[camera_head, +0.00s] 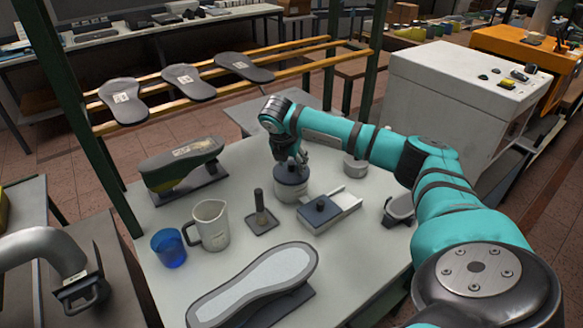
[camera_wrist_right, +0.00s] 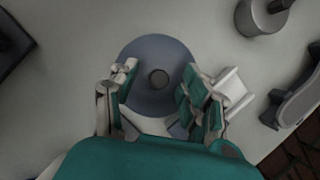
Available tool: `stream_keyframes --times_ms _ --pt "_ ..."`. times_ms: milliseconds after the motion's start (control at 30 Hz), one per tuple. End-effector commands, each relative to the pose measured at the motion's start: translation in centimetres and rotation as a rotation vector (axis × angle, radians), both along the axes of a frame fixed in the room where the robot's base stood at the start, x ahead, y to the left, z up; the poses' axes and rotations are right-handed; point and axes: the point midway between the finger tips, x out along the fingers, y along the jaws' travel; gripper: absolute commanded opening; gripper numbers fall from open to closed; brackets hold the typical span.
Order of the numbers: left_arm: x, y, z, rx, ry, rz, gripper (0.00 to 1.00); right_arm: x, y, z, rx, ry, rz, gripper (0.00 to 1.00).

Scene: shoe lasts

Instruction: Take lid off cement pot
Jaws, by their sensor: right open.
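The cement pot (camera_head: 291,190) stands on the light table, a squat grey-blue round pot. Its lid (camera_wrist_right: 146,62) shows in the right wrist view as a grey-blue disc with a dark round knob (camera_wrist_right: 159,79) at its middle. My right gripper (camera_head: 290,160) is above the pot and points down. In the wrist view its fingers (camera_wrist_right: 158,74) are apart on either side of the knob, over the lid. I cannot tell whether they touch the lid. It holds nothing that I can see. The lid sits on the pot. My left gripper is not in view.
A grey-white container (camera_head: 355,169) stands to the right. A beige jug (camera_head: 210,226) and blue cup (camera_head: 168,250) are left. A large sole (camera_head: 260,280) lies in front.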

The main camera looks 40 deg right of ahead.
Motion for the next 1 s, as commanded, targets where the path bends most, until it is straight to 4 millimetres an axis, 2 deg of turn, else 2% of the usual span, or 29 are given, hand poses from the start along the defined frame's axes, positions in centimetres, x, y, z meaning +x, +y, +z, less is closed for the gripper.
stream_keyframes --times_ms 167,500,800,1000 --pt "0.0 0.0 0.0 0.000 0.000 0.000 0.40 0.0 0.0 0.0 0.000 -0.001 0.000 0.46" --pt "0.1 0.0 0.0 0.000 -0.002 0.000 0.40 0.0 0.1 0.0 0.000 0.000 0.000 0.01" --pt "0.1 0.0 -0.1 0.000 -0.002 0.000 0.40 0.0 0.1 0.1 0.001 -0.001 -0.001 0.00" --pt "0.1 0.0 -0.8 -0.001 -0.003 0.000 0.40 0.1 0.1 1.3 0.002 -0.003 -0.001 0.00"
